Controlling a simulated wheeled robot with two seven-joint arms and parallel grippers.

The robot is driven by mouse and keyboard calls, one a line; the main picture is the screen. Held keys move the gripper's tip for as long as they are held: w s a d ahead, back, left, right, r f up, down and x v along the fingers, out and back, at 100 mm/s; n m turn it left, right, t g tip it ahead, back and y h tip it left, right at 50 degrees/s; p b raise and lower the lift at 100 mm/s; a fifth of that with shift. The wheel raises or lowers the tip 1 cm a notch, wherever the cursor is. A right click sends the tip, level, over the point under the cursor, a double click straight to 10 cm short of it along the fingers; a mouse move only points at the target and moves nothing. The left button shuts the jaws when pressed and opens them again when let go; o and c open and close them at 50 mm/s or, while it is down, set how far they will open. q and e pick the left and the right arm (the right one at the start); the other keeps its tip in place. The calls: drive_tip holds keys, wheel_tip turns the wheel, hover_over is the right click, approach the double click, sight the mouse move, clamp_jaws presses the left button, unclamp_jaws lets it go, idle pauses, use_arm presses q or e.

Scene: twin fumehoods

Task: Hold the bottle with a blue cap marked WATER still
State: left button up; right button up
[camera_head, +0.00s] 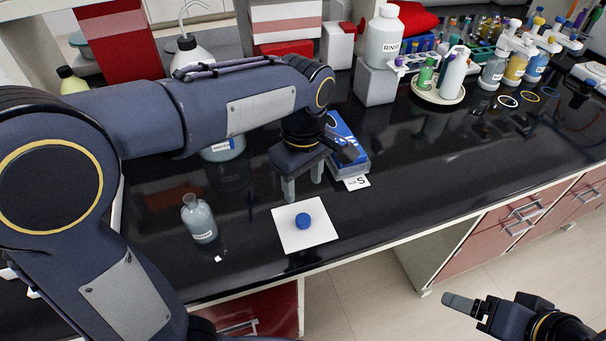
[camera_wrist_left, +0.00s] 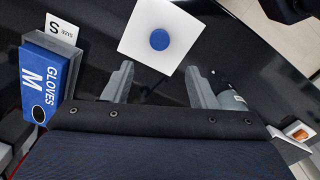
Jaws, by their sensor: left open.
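A clear, uncapped bottle (camera_head: 200,222) stands upright on the black bench at the left, with a small label I cannot read. A blue cap (camera_head: 303,220) lies on a white square pad (camera_head: 290,238) to its right. In the left wrist view the blue cap (camera_wrist_left: 159,39) is beyond the fingertips, and part of a labelled bottle (camera_wrist_left: 232,99) shows beside the right finger. My left gripper (camera_head: 303,180) is open and empty, above the bench behind the pad, apart from the bottle. My right gripper (camera_head: 470,306) is at the lower right, off the bench; its opening is unclear.
A RINSE bottle (camera_head: 383,40) stands on a grey block. A round tray (camera_head: 437,92) holds bottles. The bench right of the pad is clear.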

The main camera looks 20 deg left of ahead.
use_arm(q)
drive_tip(key=s+a+f+m+t+h, duration=0.1)
drive_tip(key=s+a+m+t+h, duration=0.1)
drive_tip(key=s, duration=0.6)
drive_tip(key=s+a+f+m+t+h, duration=0.1)
drive_tip(key=s+a+m+t, duration=0.2)
drive_tip(key=s+a+m, duration=0.4)
drive_tip(key=shift+s+f+m+t+h, duration=0.4)
drive_tip(key=shift+s+m, duration=0.1)
drive_tip(key=shift+s, duration=0.15)
